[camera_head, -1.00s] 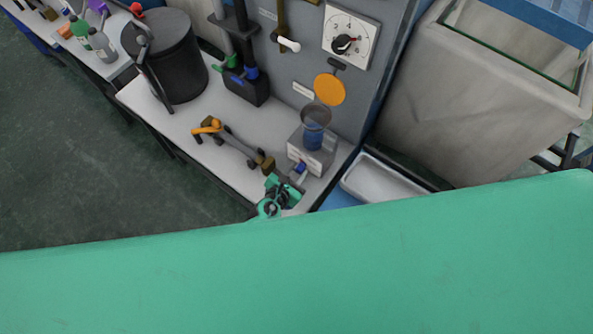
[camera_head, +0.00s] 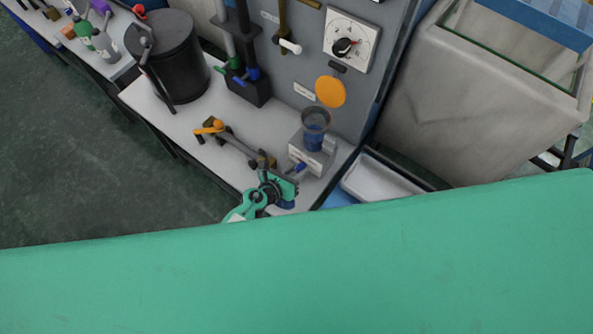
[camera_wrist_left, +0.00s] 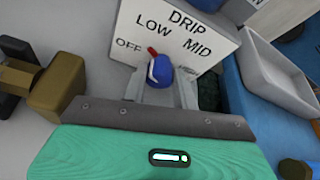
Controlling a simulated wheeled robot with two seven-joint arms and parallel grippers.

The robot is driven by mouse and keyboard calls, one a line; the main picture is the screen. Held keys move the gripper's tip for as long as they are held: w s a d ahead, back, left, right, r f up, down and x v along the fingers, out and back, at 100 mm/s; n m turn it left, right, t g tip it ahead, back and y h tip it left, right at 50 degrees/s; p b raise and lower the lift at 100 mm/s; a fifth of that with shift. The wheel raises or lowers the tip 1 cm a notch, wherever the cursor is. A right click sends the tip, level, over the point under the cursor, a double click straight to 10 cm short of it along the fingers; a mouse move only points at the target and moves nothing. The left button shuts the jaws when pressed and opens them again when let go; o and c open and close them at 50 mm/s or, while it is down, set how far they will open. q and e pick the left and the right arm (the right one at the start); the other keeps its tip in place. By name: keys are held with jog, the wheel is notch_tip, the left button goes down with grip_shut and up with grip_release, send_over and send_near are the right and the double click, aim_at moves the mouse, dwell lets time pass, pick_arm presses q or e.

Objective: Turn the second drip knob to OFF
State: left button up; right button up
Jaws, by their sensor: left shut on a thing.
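The drip knob (camera_wrist_left: 161,71) is blue with a red pointer, in front of a white plate (camera_wrist_left: 183,35) marked OFF, LOW, DRIP and MID. Its pointer aims up and left, between OFF and LOW. My left gripper (camera_wrist_left: 160,92) is shut on the knob, its grey fingers reaching up from the bottom of the wrist view. In the head view the knob (camera_head: 300,168) is a small blue spot at the front of the grey box, and my left gripper (camera_head: 291,180) meets it from below left. Only one drip knob is clear to me. My right gripper is out of view.
A beaker of blue liquid (camera_head: 314,127) stands on the box. A brass and orange-handled fitting (camera_head: 229,139) lies left of it. A white tray (camera_head: 378,184) is at the right. A dial panel (camera_head: 350,41) and orange disc (camera_head: 330,92) are on the wall behind.

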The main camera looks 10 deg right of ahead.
pick_arm(q)
jog(key=shift+h, duration=0.3)
dwell(0.4)
jog(key=o, duration=1)
jog(key=shift+c, duration=0.2)
jog(key=p+v, duration=0.1)
jog(key=v, duration=1.1)
jog(key=shift+a+r, duration=0.15)
jog(key=shift+a, duration=0.05)
jog(key=shift+s+a+r, duration=0.3)
jog(key=shift+s+a, duration=0.1)
jog(key=shift+a, duration=0.1)
